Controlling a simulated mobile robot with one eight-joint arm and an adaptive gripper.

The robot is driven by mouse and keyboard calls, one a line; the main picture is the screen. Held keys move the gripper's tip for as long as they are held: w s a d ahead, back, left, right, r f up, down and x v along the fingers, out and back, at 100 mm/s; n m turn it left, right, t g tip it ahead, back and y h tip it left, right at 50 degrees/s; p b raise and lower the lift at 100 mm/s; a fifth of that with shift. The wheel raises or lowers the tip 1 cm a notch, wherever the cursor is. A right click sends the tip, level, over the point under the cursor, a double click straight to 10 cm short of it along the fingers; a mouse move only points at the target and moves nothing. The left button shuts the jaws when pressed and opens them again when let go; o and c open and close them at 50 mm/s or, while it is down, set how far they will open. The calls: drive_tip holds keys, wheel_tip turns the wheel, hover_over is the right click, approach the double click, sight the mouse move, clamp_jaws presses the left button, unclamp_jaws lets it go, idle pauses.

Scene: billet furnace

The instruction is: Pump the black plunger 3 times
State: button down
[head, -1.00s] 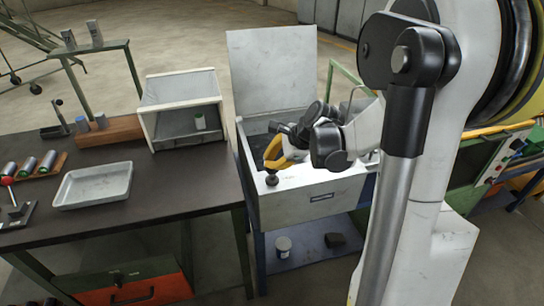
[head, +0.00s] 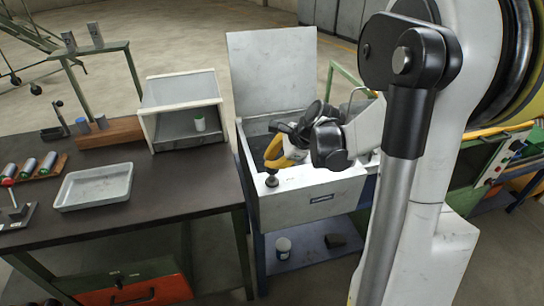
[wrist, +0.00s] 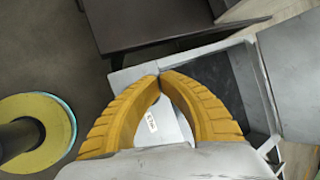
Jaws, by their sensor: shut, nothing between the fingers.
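The black plunger (head: 272,181) is a small dark knob on the front left corner of the grey-white basin (head: 318,203). My gripper (head: 270,166) has yellow fingers and reaches in from the right, directly above the plunger. Its fingertips are at or just above the knob, and I cannot tell whether they touch. The wrist view shows the two yellow fingers (wrist: 160,76) shut tip to tip with nothing between them. The plunger is not visible in the wrist view.
The basin's raised lid (head: 272,70) stands behind it. A lower shelf (head: 310,250) sits beneath the basin.

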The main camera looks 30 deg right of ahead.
drive_tip(key=shift+r+p, duration=2.1)
drive_tip(key=shift+r, duration=0.8)
